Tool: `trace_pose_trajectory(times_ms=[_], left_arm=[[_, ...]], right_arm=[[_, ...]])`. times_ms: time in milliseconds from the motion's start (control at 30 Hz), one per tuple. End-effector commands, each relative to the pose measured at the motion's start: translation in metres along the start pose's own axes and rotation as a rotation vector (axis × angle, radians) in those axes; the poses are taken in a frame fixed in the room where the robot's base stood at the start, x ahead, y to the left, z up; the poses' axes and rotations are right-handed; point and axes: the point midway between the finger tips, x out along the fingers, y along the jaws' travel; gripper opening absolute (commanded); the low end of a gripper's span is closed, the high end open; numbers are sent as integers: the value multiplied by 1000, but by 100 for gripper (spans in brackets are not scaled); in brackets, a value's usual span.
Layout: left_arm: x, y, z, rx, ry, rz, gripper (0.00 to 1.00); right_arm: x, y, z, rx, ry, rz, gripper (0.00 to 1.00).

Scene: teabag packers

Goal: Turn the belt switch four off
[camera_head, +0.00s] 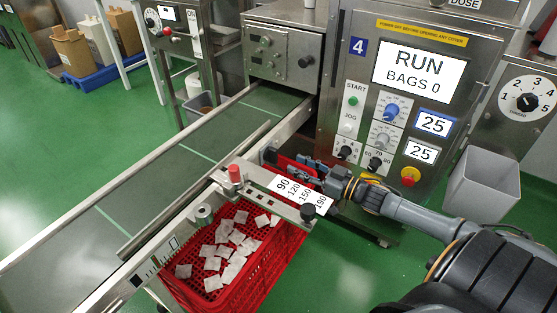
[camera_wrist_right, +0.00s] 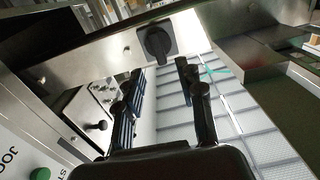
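In the right wrist view a black rotary switch knob (camera_wrist_right: 157,42) sits on a dark square plate on a metal panel, just beyond my fingertips. Its pointer looks roughly upright in that view; I cannot read any label. My right gripper (camera_wrist_right: 160,75) is open, with one finger on each side of a gap below the knob, apparently not touching it. In the head view my right gripper (camera_head: 308,170) is beside the belt frame, below machine four's panel (camera_head: 405,110). The switch itself is not clear in the head view. My left gripper is not in view.
The conveyor belt (camera_head: 165,178) is bare. A numbered scale plate (camera_head: 300,194) with a black clamp knob (camera_head: 308,213) lies close to my right gripper. A red crate (camera_head: 262,268) with several teabags stands below. A grey bin (camera_head: 484,187) stands at right.

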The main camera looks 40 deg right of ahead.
Motion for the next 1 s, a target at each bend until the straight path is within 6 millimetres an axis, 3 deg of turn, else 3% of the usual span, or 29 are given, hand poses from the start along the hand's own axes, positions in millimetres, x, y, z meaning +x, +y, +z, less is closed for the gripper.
trace_pose_trajectory(times_ms=[300,433,900,933,1000], left_arm=[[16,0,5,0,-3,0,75],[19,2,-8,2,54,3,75],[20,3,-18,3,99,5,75],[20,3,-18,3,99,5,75],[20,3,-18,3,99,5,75]], right_arm=[[52,1,1,-1,3,1,38],[66,1,1,-1,1,2,38],[77,0,1,1,-2,1,38],[76,0,1,1,-2,1,36],[76,0,1,0,-2,1,21]])
